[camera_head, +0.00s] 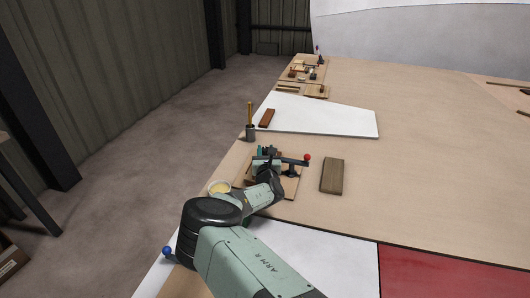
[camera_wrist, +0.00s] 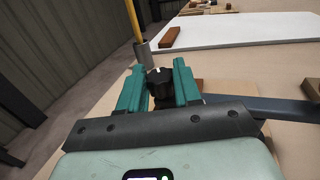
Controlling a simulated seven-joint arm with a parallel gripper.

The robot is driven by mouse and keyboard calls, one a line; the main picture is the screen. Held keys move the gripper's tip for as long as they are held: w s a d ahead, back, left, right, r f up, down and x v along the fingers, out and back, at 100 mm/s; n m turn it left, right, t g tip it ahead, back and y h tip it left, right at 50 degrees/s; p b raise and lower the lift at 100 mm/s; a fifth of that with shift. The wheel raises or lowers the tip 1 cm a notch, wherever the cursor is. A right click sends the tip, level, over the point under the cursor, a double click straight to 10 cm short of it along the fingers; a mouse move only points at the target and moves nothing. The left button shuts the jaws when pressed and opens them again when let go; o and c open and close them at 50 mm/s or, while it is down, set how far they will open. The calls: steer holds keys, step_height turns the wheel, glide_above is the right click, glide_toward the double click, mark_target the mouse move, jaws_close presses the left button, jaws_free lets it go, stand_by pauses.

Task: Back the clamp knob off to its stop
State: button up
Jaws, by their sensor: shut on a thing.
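The clamp knob (camera_wrist: 159,84) is a dark, lobed knob seen in the wrist view, between the two green fingers of my gripper (camera_wrist: 160,88). The fingers are shut on it from both sides. In the head view my gripper (camera_head: 266,160) is over the wooden clamp board (camera_head: 290,187), and the arm hides much of the clamp. A dark lever with a red ball end (camera_head: 307,157) sticks out to the right of the gripper. The knob itself is too small and covered to make out in the head view.
A wooden block (camera_head: 332,177) lies right of the board. A bowl (camera_head: 219,187) of yellowish stuff sits left of it. A cup with a pencil-like stick (camera_head: 250,132) stands behind. A white panel (camera_head: 340,119) with a brown block (camera_head: 267,118) lies farther back.

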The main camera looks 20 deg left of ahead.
steer(key=n+g+y, duration=0.1)
steer(key=y, duration=0.1)
steer(key=n+g+y, duration=0.1)
steer(key=n+y, duration=0.1)
steer(key=n+g+y, duration=0.1)
steer(key=y, duration=0.1)
steer(key=shift+w+d, duration=0.2)
steer(key=shift+d, duration=0.2)
steer(key=n+g+y, duration=0.2)
steer(key=g, duration=0.1)
steer(key=n+g+y, duration=0.2)
steer(key=n+g, duration=0.1)
steer(key=shift+w+d, duration=0.1)
steer(key=shift+w, duration=0.1)
steer(key=shift+r+g+y, duration=0.1)
steer(key=shift+g+y, duration=0.2)
steer(key=o, duration=1)
steer(key=shift+o, duration=0.2)
steer(key=v, duration=1)
steer(key=shift+s+d, duration=0.15)
steer(key=shift+d, duration=0.2)
steer(key=shift+a, duration=0.1)
